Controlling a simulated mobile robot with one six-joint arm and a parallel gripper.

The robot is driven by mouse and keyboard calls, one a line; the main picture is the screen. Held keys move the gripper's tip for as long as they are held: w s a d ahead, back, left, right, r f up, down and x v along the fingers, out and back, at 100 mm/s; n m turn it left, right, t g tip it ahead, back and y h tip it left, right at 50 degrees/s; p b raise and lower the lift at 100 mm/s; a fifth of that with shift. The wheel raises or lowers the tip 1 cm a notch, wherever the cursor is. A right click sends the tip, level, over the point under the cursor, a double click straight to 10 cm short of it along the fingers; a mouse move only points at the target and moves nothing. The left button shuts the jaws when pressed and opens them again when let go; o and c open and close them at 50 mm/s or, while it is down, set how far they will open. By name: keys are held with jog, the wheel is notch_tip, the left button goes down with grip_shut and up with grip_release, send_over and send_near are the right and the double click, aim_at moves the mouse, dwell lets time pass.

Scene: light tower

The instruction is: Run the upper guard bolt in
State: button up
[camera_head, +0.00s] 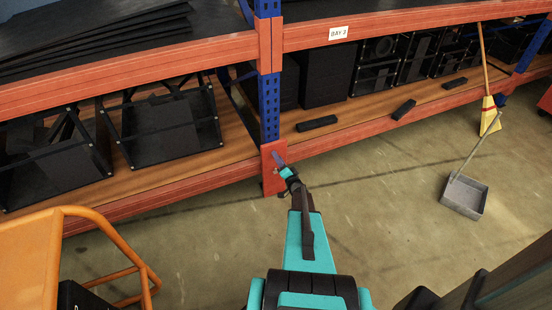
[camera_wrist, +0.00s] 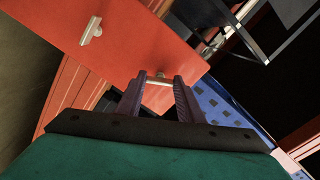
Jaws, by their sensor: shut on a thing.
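The red guard plate (camera_head: 268,186) covers the foot of the blue rack upright; it also fills the upper middle of the wrist view (camera_wrist: 130,45). My gripper (camera_head: 279,158) reaches the upper part of the plate. In the wrist view its two purple fingers (camera_wrist: 160,85) are shut on the upper guard bolt (camera_wrist: 160,76), a small pale metal piece at the plate. How deep the bolt sits cannot be told. The lower guard bolt (camera_wrist: 91,32) stands out from the plate, apart from my gripper.
The blue upright (camera_head: 269,100) rises above the plate between orange beams (camera_head: 160,190). Black crates and dark bars stand on the wooden shelf (camera_head: 350,117). An orange tubular frame (camera_head: 105,235) is at left. A dustpan (camera_head: 465,196) and broom (camera_head: 490,115) are at right. Floor between is clear.

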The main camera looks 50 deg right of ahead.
jog(key=shift+w+a+m+p, duration=0.15)
jog(key=shift+m+p, duration=0.15)
jog(key=shift+m, duration=0.3)
jog(key=shift+s+a+m+p, duration=0.15)
jog(key=shift+m+p, duration=0.15)
jog(key=shift+m, duration=0.3)
jog(key=shift+w, duration=0.1)
jog(key=o, duration=1.1)
jog(key=shift+d, duration=0.1)
jog(key=shift+c, duration=0.2)
jog(key=shift+d, duration=0.1)
jog(key=v, duration=1.4)
jog(key=shift+w, duration=0.1)
